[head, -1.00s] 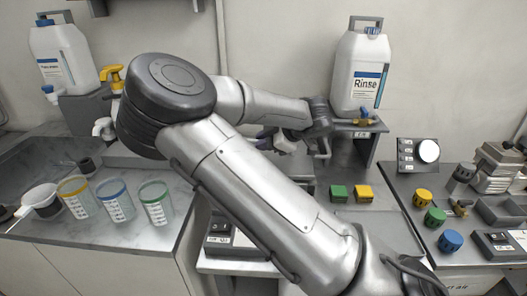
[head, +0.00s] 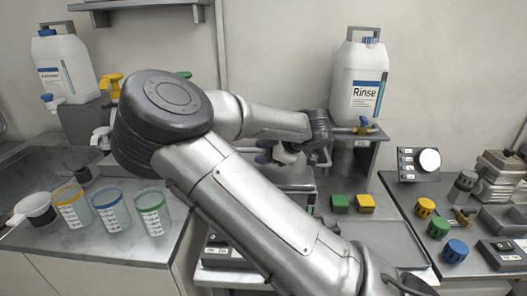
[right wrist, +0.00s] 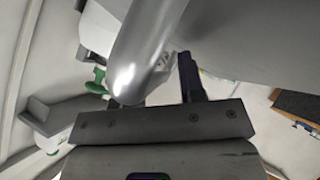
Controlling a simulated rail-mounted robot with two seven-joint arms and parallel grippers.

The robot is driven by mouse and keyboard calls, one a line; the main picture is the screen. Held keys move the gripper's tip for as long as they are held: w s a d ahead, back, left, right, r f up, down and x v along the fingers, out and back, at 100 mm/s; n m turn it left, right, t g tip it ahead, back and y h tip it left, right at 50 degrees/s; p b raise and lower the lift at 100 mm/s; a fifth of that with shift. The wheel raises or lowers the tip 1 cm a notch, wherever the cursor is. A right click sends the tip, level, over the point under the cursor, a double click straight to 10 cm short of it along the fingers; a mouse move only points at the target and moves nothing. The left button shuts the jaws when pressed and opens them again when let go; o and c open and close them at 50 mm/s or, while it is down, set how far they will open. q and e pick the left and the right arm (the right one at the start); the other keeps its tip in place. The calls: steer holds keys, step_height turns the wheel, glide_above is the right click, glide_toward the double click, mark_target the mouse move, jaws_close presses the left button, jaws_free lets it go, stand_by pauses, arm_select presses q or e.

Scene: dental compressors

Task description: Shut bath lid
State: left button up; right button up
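My right arm crosses the middle of the head view, and its gripper (head: 290,155) is at the far end, low in front of the rinse stand. The gripper is small and partly hidden by my arm, so its opening is unclear. In the right wrist view a dark finger (right wrist: 190,78) stands up from the gripper's mount. A smooth, rounded silver piece covers the area where the other finger would show. Neither the bath nor its lid can be made out clearly; my arm covers much of the middle bench. My left gripper is out of view.
A Rinse jug (head: 359,85) stands on a raised stand behind the gripper. Several ring-topped cups, including a green one (head: 153,212), stand at left. Coloured knobs (head: 438,227) are on the right bench.

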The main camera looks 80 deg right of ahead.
steer(key=shift+r, duration=0.15)
steer(key=shift+s+a+r, duration=0.1)
steer(key=shift+s+r, duration=0.05)
steer(key=shift+p+v, duration=1.9)
steer(key=shift+v, duration=4.7)
